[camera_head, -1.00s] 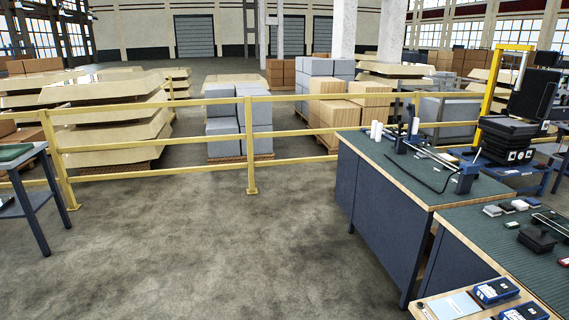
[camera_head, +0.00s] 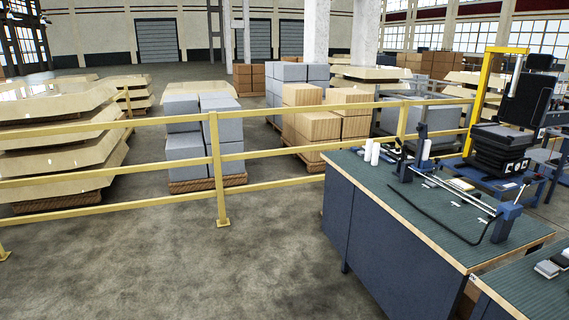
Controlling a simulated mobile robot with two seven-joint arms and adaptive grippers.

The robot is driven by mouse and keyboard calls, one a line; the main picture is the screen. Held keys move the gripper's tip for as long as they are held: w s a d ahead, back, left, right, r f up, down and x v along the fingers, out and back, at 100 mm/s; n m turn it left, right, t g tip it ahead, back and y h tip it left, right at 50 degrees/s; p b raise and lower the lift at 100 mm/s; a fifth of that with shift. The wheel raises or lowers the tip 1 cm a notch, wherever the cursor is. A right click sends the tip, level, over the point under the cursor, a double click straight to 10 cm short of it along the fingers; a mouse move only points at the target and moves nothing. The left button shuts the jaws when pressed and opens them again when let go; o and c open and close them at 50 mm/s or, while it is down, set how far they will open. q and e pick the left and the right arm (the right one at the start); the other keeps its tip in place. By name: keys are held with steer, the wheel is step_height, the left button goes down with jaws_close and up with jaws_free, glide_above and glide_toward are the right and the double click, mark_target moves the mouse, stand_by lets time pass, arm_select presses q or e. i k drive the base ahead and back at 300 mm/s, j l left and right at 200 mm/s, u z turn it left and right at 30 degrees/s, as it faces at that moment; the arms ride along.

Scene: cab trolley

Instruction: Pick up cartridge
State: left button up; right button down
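White upright cylinders, which may be cartridges, stand at the far left corner of the green-topped workbench (camera_head: 400,207). Two white cylinders (camera_head: 375,154) stand close together there. Another white cylinder (camera_head: 427,148) is upright by the blue fixture (camera_head: 407,171) with long rods. They are small and far off, so I cannot tell which is the cartridge. Neither of my grippers is in view.
A yellow guard rail (camera_head: 215,160) crosses behind the bench, with grey boxes (camera_head: 186,147) on a pallet beyond it. A second bench (camera_head: 520,277) is at the lower right. The concrete floor (camera_head: 190,275) left of the benches is clear.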

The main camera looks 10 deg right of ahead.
mark_target(427, 144)
steer(key=i+l+z, duration=0.2)
steer(key=i+z, duration=0.2)
steer(key=i+l+z, duration=0.1)
steer(key=i+z, duration=0.65)
